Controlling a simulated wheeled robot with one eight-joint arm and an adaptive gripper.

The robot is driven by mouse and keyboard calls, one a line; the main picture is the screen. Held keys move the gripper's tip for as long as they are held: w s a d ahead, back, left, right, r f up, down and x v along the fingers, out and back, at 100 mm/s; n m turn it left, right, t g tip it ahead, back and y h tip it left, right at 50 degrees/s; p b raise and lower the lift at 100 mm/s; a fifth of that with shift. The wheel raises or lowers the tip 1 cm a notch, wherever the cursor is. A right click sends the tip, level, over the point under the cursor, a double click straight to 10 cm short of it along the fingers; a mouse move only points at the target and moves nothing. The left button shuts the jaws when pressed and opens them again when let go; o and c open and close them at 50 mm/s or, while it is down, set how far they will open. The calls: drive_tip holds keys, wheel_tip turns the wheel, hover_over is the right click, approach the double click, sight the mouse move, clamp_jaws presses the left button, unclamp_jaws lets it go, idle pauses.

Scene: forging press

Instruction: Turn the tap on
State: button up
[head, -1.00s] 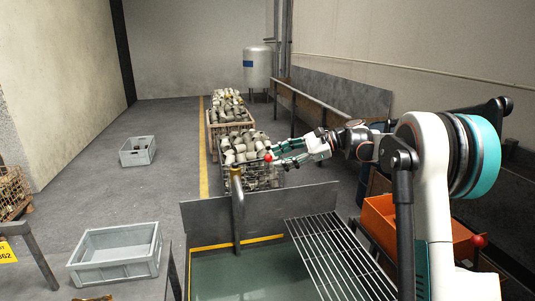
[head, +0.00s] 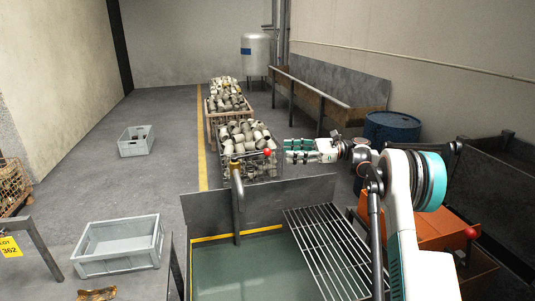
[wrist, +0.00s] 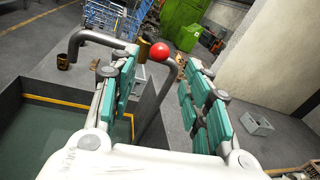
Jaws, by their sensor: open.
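The tap is a grey upright pipe (head: 238,205) with a brass collar (head: 235,163) near its top, standing at the back of the green-floored basin. A red ball knob (head: 267,152) shows to the right of the collar. In the wrist view the red ball (wrist: 160,51) appears between the two finger lines, with the tap's bent grey pipe (wrist: 92,38) beside it. My gripper (head: 287,151) is open and empty, its fingers pointing left toward the ball. In the head view a small gap shows between fingertips and ball; depth and contact are unclear.
A grey splash panel (head: 310,187) and a metal grate (head: 328,250) lie below my arm. An orange bin (head: 430,232) is at right, a blue barrel (head: 392,127) behind. Wire baskets of metal parts (head: 270,168) stand beyond the tap. A grey crate (head: 118,247) is at left.

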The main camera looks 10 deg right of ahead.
sight(268, 151)
drive_tip(key=a, duration=0.3)
drive_tip(key=w+a, duration=0.1)
drive_tip(key=a, duration=0.1)
drive_tip(key=a+b, duration=0.1)
drive_tip(key=a, duration=0.2)
drive_tip(key=shift+w+a, duration=0.35)
drive_tip(key=shift+c, duration=0.3)
clamp_jaws()
